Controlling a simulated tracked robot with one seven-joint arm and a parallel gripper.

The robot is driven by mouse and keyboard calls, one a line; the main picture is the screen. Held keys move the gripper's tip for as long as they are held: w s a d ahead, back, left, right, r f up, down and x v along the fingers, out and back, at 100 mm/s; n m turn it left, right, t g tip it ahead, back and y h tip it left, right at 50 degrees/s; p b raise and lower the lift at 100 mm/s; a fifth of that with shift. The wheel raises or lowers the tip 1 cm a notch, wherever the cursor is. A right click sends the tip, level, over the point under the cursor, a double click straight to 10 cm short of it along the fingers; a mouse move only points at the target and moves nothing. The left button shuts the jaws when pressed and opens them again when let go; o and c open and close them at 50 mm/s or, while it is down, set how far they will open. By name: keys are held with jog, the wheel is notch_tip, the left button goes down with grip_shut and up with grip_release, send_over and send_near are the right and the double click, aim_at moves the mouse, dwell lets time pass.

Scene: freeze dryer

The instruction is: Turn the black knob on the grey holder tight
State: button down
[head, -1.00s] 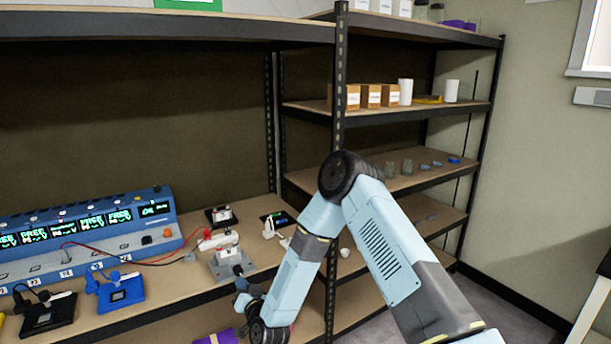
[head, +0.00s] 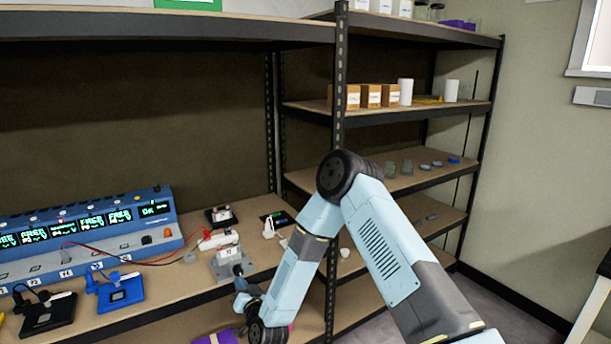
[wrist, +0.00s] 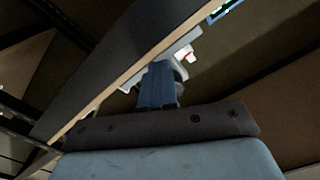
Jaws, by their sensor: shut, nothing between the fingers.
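The grey holder (head: 233,271) stands on the bench shelf near its front edge, with a white labelled block (head: 228,254) on it. My gripper (head: 239,272) is low at the front of the holder, its fingers reaching up past the shelf edge. In the wrist view my blue fingers (wrist: 157,82) are together, and part of the pale holder (wrist: 182,45) shows behind them. A dark rounded part shows just right of the fingertips; I cannot tell whether it is the black knob. The knob is not clearly seen in the head view, and contact cannot be told.
The shelf's front edge (wrist: 125,70) runs close beside my fingers. A blue power supply (head: 85,235) with red and black leads stands to the left. A blue device (head: 122,290) and a black one (head: 48,315) sit at the shelf front. A rack post (head: 338,100) stands behind my arm.

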jog(key=shift+s+a+r, duration=0.3)
jog(key=shift+s+a, duration=0.05)
jog(key=shift+a, duration=0.2)
jog(key=shift+s+a+r, duration=0.1)
jog(key=shift+a+r, duration=0.15)
jog(key=shift+r, duration=0.1)
dwell(0.5)
jog(key=shift+s+a, duration=0.1)
jog(key=v, duration=0.6)
jog(key=shift+f, duration=0.25)
dwell(0.3)
jog(key=shift+s+a, duration=0.1)
jog(key=shift+a, duration=0.05)
